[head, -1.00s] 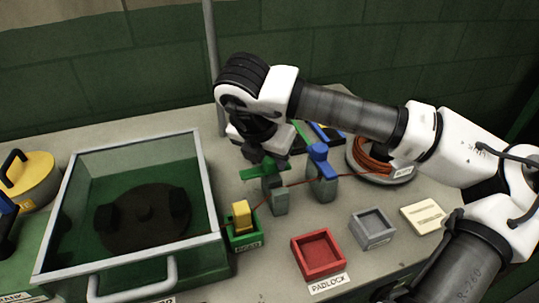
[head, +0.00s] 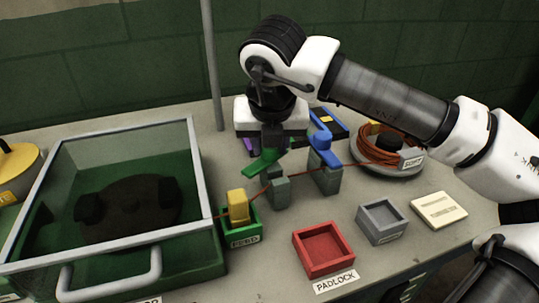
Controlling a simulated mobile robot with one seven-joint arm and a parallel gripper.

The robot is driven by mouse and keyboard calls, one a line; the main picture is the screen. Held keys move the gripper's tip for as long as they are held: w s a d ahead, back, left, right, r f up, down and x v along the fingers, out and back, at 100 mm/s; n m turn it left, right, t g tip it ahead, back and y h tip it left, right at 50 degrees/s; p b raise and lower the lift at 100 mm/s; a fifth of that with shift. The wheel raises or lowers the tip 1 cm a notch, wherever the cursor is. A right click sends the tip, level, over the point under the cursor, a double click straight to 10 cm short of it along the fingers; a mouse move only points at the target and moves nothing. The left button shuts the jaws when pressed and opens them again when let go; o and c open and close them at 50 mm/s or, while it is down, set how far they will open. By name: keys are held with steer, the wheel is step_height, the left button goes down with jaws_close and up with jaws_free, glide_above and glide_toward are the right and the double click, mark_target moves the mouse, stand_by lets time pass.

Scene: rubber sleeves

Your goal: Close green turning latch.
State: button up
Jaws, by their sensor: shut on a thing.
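The green turning latch (head: 263,162) sits on top of a small grey post (head: 281,192). Its bar slants down toward the lower left in the picture. My gripper (head: 272,146) points down over this post and is shut on the latch's upper right part. The fingers hide that end of the latch. An orange cord (head: 258,194) runs by the post. Whether the latch's bar lies across the cord is hard to tell.
A blue latch (head: 321,138) on another grey post (head: 325,178) stands close on the right. A cord spool (head: 356,160) lies behind it. A glass-walled case (head: 195,165), a yellow block (head: 238,206) in a green holder, red tray (head: 298,258) and grey tray (head: 365,226) surround the posts.

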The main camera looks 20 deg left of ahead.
steer(key=n+y+b, duration=0.1)
steer(key=n, duration=0.1)
steer(key=shift+d+f+n, duration=0.1)
steer(key=shift+n, duration=0.3)
steer(key=n+g+y+b, duration=0.1)
steer(key=n, duration=0.2)
steer(key=shift+w+n+g, duration=0.1)
steer(key=shift+n+g, duration=0.2)
steer(key=n+g, duration=0.1)
steer(key=n, duration=0.1)
steer(key=n+y, duration=0.1)
steer(key=n, duration=0.2)
steer(key=shift+w+d+n+g+p, duration=0.1)
steer(key=shift+w+n+g+p, duration=0.05)
steer(key=shift+n+g+p, duration=0.2)
steer(key=o, duration=1)
steer(key=shift+r, duration=0.2)
steer(key=w+v, duration=0.1)
steer(key=v, duration=1.2)
steer(key=shift+s+d+r+p, duration=0.2)
steer(key=shift+s+r+p, duration=0.1)
steer(key=shift+s+p, duration=0.1)
steer(key=shift+s, duration=0.1)
